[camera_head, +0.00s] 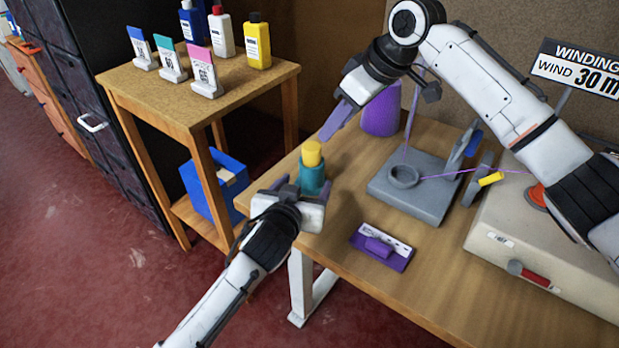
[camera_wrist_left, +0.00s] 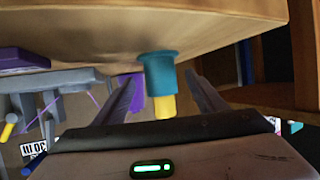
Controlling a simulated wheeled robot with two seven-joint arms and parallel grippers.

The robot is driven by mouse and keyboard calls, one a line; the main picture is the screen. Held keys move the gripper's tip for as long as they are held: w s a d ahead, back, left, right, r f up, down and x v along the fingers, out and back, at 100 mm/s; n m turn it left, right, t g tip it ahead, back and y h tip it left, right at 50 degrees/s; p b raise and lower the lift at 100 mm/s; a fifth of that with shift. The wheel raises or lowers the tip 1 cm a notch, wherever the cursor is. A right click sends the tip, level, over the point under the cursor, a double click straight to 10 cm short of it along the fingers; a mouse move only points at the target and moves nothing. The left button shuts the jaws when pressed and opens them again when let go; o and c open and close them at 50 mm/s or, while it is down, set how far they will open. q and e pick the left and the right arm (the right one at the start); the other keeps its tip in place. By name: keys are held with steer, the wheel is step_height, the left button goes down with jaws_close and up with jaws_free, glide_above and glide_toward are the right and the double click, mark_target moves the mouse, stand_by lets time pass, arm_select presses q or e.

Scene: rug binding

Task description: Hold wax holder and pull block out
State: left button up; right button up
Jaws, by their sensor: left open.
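The teal wax holder (camera_head: 312,177) stands upright near the table's left corner. The yellow block (camera_head: 311,153) sticks up out of its top. My left gripper (camera_head: 302,187) is open at the holder, with a finger to either side. In the left wrist view the holder (camera_wrist_left: 160,72) and the yellow block (camera_wrist_left: 164,106) appear upside down between the open fingers, with gaps at both sides. My right gripper (camera_head: 336,121) hangs above and to the right of the block, apart from it. Its fingers show side-on, so their opening is unclear.
A purple cone (camera_head: 381,116) stands behind the holder. A side table (camera_head: 200,95) with bottles stands left, beyond a gap.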

mark_target(309, 180)
arm_select(q)
steer(key=shift+x, duration=3.5)
steer(key=shift+d, duration=0.1)
